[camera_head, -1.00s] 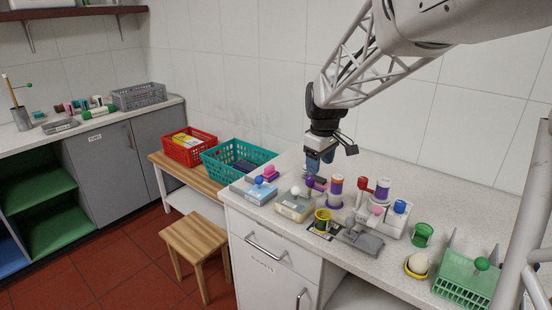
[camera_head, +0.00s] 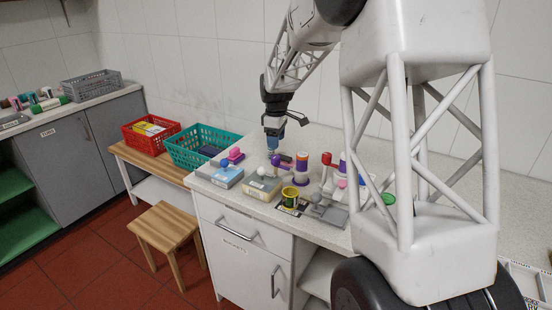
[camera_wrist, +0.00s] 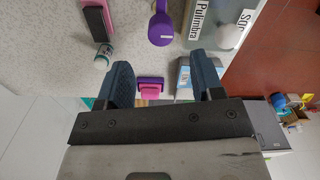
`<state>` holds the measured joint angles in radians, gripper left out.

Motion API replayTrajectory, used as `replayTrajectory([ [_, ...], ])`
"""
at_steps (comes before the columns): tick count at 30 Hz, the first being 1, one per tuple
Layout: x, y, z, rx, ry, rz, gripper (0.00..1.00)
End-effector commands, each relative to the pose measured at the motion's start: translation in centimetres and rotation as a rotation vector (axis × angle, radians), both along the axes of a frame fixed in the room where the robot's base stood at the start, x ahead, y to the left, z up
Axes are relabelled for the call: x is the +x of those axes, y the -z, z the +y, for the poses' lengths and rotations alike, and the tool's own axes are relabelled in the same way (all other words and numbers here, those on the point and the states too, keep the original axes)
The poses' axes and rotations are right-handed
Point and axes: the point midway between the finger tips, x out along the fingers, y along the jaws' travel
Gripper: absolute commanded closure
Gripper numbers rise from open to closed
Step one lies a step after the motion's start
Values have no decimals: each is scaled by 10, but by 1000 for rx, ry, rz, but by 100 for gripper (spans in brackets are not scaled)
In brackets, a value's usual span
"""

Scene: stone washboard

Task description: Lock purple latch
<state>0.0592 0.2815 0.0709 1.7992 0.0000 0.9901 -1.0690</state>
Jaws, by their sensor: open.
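The purple latch (camera_head: 276,160) shows in the head view as a small purple part with a dark arm, behind the beige box with the white knob. I take the round purple part with a stem (camera_wrist: 161,26) in the wrist view to be the same latch. My gripper (camera_head: 273,143) points down just above and behind it in the head view. In the wrist view my gripper (camera_wrist: 163,76) has its two blue fingers spread with nothing held between them. The purple part lies beyond the fingertips, apart from them. Whether the latch is locked cannot be told.
The beige box (camera_head: 262,187) and blue box (camera_head: 220,178) stand near the counter's front edge. Green and red baskets (camera_head: 200,146) are at left. My arm hides the right counter.

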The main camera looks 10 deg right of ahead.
Motion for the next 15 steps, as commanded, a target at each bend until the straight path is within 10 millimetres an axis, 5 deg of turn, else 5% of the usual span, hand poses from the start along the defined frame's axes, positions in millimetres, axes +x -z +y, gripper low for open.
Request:
replayTrajectory([
  [15, -1, 10, 0, 0, 1, 1, 39],
])
